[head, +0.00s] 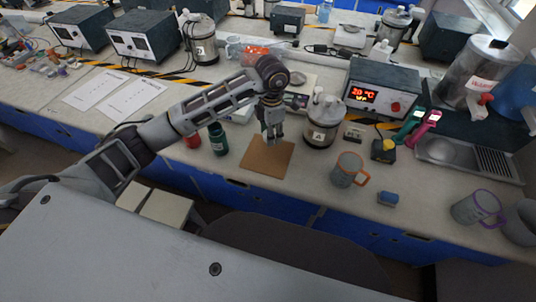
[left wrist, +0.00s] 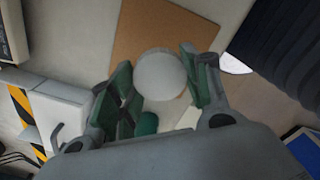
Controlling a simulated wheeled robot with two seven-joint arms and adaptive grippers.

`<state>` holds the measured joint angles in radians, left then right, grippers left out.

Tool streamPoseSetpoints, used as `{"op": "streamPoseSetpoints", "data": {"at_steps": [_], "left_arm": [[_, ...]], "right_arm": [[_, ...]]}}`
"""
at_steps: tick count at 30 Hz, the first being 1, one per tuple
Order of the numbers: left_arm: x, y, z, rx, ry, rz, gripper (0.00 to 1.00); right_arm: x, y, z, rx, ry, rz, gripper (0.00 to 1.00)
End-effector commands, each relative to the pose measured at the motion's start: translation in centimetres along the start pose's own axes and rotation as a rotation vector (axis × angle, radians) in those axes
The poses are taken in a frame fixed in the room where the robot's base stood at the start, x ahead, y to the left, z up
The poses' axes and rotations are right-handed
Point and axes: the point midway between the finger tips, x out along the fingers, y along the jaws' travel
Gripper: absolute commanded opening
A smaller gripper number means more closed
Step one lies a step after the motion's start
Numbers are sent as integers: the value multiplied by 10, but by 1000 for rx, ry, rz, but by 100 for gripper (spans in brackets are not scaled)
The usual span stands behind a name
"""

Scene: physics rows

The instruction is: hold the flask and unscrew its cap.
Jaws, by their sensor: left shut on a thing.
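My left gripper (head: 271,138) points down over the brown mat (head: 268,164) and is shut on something. In the left wrist view, a pale grey, round, flat-topped thing (left wrist: 160,74) sits between the green-padded fingers of my left gripper (left wrist: 158,77). I take it to be the flask, seen end-on. I cannot tell its body from its cap, and my fingers hide it in the head view. The brown mat also shows in the left wrist view (left wrist: 130,43). My right gripper is not in view.
A dark green bottle (head: 217,140) stands left of the mat. A blue block (head: 388,199) lies nearer the front edge. Black instruments line the back.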

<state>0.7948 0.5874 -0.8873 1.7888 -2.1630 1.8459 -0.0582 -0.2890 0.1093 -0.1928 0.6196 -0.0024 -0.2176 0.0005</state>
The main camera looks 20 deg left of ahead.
Motion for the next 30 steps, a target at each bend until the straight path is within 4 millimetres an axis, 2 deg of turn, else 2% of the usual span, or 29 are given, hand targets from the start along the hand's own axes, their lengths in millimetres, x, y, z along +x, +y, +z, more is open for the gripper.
{"op": "streamPoseSetpoints", "data": {"at_steps": [30], "left_arm": [[-1,4,-7,-854,2,0,19]], "right_arm": [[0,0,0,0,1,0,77]]}}
